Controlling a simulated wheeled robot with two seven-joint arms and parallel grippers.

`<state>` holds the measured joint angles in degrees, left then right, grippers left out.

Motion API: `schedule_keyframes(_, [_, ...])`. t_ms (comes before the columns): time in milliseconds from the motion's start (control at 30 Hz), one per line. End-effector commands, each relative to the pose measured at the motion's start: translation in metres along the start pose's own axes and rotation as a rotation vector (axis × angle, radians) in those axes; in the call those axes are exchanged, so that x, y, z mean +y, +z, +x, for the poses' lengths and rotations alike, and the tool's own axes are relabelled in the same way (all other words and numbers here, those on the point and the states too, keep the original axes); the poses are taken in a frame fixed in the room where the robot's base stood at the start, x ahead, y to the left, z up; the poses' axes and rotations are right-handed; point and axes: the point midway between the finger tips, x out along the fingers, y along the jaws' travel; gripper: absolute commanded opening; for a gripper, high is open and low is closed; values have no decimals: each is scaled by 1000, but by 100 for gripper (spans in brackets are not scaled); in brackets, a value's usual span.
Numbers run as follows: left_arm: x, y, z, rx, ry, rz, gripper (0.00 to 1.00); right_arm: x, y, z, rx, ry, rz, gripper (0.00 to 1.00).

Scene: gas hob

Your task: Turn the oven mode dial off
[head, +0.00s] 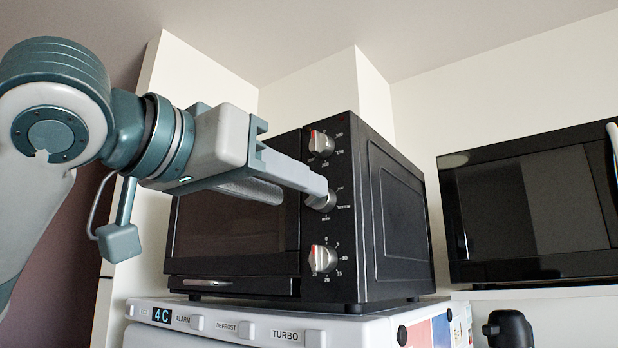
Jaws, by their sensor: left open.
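A black toaster oven (385,215) has three silver dials on its front panel: a top dial (321,144), a middle dial (325,204) and a bottom dial (323,259). The middle dial has markings around its right side and looks like the mode dial, though its labels are too small to read. My left gripper (318,189) reaches in from the left, its fingers open, with the tips at the middle dial and partly covering it. I cannot tell whether the fingers touch the dial. My right gripper is not in view.
The oven stands on a white appliance (270,318) with a labelled control strip and a display. A black microwave (530,205) is at the right. A black rounded object (508,328) shows at the bottom right. A pale wall column rises behind the oven.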

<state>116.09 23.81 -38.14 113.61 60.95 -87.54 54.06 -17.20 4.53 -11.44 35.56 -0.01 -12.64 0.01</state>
Motion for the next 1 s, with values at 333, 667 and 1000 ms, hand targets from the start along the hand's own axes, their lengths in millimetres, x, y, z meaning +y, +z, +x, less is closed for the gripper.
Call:
schedule_keyframes(333, [0, -2, 44, -1, 1, -1, 45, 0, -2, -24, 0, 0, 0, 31])
schedule_keyframes(667, [0, 0, 50, 0, 0, 0, 45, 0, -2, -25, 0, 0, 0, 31])
schedule_keyframes(1000, [0, 0, 50, 0, 0, 0, 4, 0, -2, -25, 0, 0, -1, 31])
